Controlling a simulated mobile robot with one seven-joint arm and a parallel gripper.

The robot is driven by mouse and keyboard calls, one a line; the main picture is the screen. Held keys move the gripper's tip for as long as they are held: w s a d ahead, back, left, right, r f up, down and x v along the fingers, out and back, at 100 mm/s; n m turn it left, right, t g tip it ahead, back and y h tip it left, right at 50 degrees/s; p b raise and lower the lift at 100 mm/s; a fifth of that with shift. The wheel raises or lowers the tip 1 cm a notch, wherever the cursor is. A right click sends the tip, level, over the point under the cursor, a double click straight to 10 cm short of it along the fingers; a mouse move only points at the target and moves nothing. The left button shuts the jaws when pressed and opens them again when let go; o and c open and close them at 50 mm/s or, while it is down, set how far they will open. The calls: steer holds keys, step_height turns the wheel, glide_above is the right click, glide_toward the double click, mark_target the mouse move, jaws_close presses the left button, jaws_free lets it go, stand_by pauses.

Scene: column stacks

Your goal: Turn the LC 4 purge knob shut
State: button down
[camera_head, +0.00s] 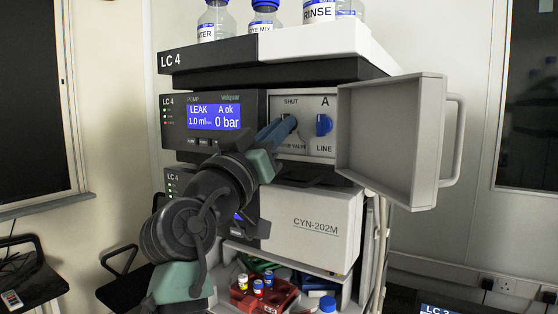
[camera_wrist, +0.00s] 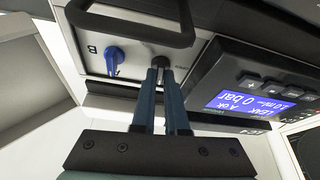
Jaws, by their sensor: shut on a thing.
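The LC 4 purge knob (camera_wrist: 160,62) is a small dark knob on the pale valve panel (camera_head: 318,150) of the LC 4 pump. "SHUT" is printed above it in the head view and "PURGE VALVE" below it. My gripper (camera_head: 290,122) reaches in from the lower left, with its blue fingers shut on the knob. In the wrist view my gripper's fingertips (camera_wrist: 161,74) meet the knob's near end. The fingers hide most of the knob, so I cannot tell its exact angle. The pump display (camera_head: 213,116) reads LEAK, A ok, 1.0 ml and 0 bar.
A blue line A knob (camera_head: 324,125) sits close to the right of the purge knob. The pump's door (camera_head: 385,140), with a handle, stands open at the right. Bottles (camera_head: 264,18) stand on top.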

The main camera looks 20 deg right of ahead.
steer(key=shift+f+m+g+h+b, duration=0.1)
steer(key=shift+m+g+h+b, duration=0.25)
steer(key=shift+m+b, duration=0.85)
steer(key=shift+b, duration=0.35)
steer(key=c, duration=0.9)
jaws_free()
steer(key=shift+c, duration=0.2)
steer(key=b+v, duration=0.5)
steer(key=v, duration=0.8)
